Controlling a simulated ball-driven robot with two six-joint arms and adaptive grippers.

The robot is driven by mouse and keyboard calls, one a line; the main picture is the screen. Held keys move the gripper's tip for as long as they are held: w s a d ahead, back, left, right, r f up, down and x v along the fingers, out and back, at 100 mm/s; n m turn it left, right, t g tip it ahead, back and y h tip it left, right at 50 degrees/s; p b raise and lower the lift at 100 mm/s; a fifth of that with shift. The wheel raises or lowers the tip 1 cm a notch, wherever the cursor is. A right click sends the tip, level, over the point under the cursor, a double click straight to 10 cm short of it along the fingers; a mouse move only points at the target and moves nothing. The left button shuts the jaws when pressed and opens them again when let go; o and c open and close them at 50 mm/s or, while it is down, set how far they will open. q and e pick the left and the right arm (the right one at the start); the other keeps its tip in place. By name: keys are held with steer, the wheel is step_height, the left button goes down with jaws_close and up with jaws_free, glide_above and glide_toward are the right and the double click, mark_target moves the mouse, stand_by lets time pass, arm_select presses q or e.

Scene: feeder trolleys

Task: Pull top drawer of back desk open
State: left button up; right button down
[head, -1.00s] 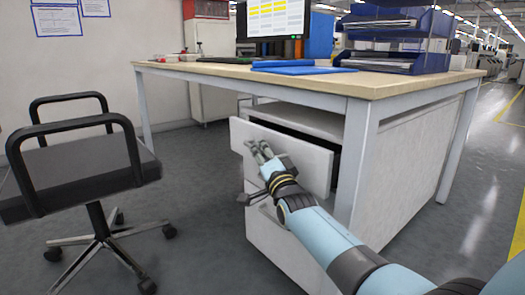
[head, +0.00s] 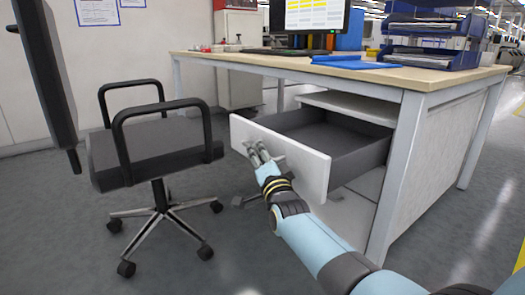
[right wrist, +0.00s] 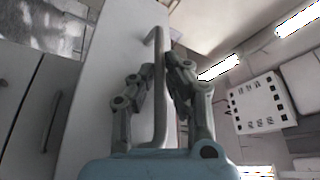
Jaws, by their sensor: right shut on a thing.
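The back desk (head: 440,82) has a drawer unit under its top. Its top drawer (head: 280,150) is pulled well out, and its dark grey inside shows empty. My right gripper (head: 258,153) is at the white front of this drawer in the head view. In the right wrist view, my right gripper (right wrist: 165,75) has its two fingers shut on the drawer's bar handle (right wrist: 157,95), which runs between them. In the head view the handle is mostly hidden by the fingers. My left gripper is not in view.
A black office chair (head: 160,140) stands on the floor left of the drawer. Blue trays (head: 430,40), a monitor (head: 315,18) and a blue folder (head: 350,62) are on the desk. Grey floor is free between chair and drawer.

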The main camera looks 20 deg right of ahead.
steer(key=shift+s+f, duration=0.1)
steer(key=c, duration=1.4)
jaws_free()
steer(key=v, duration=1.2)
